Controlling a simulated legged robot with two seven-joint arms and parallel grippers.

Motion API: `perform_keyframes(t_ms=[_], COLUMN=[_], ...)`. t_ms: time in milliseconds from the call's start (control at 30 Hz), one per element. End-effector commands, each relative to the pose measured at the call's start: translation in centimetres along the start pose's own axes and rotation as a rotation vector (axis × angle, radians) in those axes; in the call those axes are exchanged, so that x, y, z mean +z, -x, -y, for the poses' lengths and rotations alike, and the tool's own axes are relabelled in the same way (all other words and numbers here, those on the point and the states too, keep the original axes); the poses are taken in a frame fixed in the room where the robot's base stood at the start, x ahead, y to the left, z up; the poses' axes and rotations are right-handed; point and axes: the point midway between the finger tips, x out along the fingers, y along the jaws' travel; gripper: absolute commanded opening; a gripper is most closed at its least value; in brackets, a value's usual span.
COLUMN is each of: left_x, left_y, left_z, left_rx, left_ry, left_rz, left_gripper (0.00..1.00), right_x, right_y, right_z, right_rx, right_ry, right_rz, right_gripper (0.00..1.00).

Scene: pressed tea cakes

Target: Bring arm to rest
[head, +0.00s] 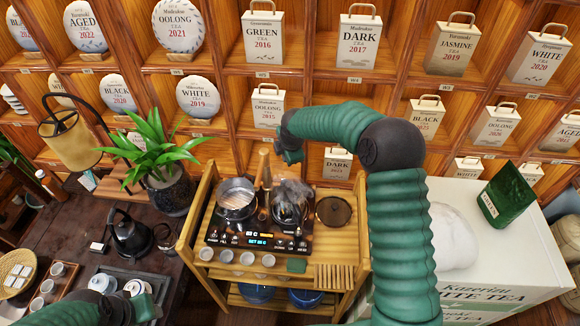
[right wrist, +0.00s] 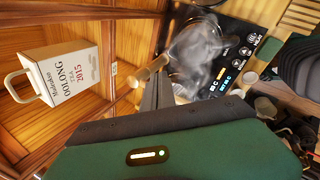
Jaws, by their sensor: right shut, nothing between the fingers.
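My right arm rises from the bottom right in the head view and bends left above the wooden tea stand (head: 344,240). My right gripper (head: 286,152) hangs high in front of the shelves; in the right wrist view its grey fingers (right wrist: 158,88) are together and empty. A wooden handle (head: 264,166) stands near it, also in the right wrist view (right wrist: 150,73); I cannot tell whether they touch. My left gripper (head: 146,308) is low at the bottom left, partly cut off, its fingers unclear.
A black stove (head: 258,240) holds a glass pot (head: 236,197) and a steaming kettle (head: 290,203). A potted plant (head: 164,165) and black kettle (head: 130,236) stand left. A green tea packet (head: 506,195) sits on the white box (head: 500,250) at right. Shelves of tea fill the back.

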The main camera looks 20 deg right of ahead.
Motion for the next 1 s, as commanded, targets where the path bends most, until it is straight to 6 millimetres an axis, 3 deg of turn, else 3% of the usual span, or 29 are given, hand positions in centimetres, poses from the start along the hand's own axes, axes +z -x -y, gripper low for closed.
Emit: perform_keyframes(t_ms=[167,267,367,500,600,700,800,1000], left_x=[0.0,0.3,1.0,2.2,2.8,3.0,3.1,3.0], left_y=[-0.1,-1.4,-4.3,-9.2,-11.7,-13.0,-13.2,-12.9], left_z=[0.0,0.0,0.0,0.0,0.0,0.0,0.0,0.0], left_rx=[0.0,0.0,0.0,0.0,0.0,0.0,0.0,0.0], left_ry=[0.001,0.001,0.001,0.001,0.0,0.0,0.001,0.001], left_rz=[-0.001,-0.001,-0.001,0.0,0.0,0.0,0.0,-0.001], left_gripper=[0.41,0.41,0.41,0.41,0.41,0.41,0.41,0.41], right_x=[0.1,-0.7,-3.1,-5.6,-6.4,-6.7,-6.9,-6.9], right_y=[0.5,0.1,-0.1,0.5,1.2,1.7,2.1,2.4], right_z=[-0.1,1.6,6.8,18.0,25.5,30.6,32.8,33.1], right_rx=[-0.001,-0.016,-0.058,-0.126,-0.16,-0.186,-0.201,-0.206], right_ry=[-0.001,-0.053,-0.241,-0.724,-1.085,-1.349,-1.482,-1.509], right_rz=[-0.002,-0.007,-0.005,0.028,0.055,0.073,0.085,0.089], right_gripper=[0.0,0.0,0.0,0.0,0.0,0.0,0.0,0.0])
